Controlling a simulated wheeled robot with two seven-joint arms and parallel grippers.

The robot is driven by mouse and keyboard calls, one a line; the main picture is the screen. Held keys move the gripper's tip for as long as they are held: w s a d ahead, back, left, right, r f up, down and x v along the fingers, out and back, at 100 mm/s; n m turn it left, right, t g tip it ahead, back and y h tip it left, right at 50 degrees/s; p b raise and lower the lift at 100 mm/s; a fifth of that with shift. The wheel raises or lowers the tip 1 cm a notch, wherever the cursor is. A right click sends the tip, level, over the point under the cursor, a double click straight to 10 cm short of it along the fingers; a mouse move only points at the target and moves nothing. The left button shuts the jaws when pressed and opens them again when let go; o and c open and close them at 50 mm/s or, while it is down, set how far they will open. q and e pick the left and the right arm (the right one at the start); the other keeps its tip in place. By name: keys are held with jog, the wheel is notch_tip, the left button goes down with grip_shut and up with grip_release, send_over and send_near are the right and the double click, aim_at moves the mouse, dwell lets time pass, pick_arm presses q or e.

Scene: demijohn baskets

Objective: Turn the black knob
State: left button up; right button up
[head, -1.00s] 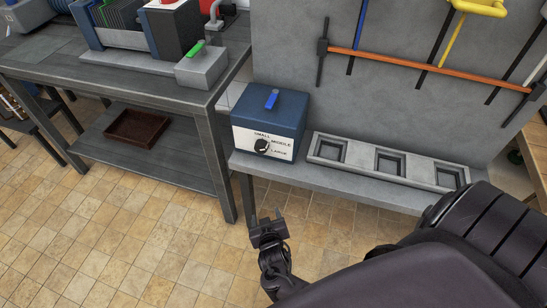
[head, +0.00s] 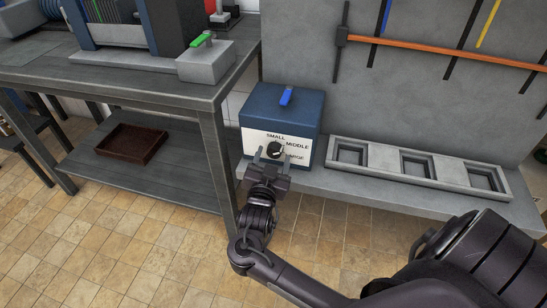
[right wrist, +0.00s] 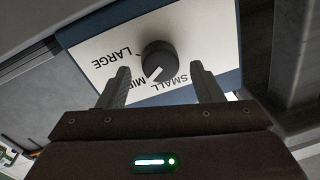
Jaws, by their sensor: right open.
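The black knob (head: 274,148) is on the white front panel of a blue box (head: 284,106), which stands on a grey shelf. The panel reads SMALL, MIDDLE and LARGE around the knob. In the right wrist view the round knob (right wrist: 158,61) carries a white pointer mark and appears between the two fingers, a little beyond their tips. My right gripper (head: 271,155) is open in front of the panel, with its fingers on either side of the knob in the picture; it also shows in the right wrist view (right wrist: 161,75). I cannot tell whether it touches the knob. My left gripper is out of view.
A blue switch (head: 287,95) sits on top of the box. A grey three-compartment tray (head: 410,149) lies to its right. A dark workbench (head: 120,88) stands at the left, with a brown tray (head: 132,143) on its lower shelf.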

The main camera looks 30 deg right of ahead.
jog(key=shift+w+d, duration=0.5)
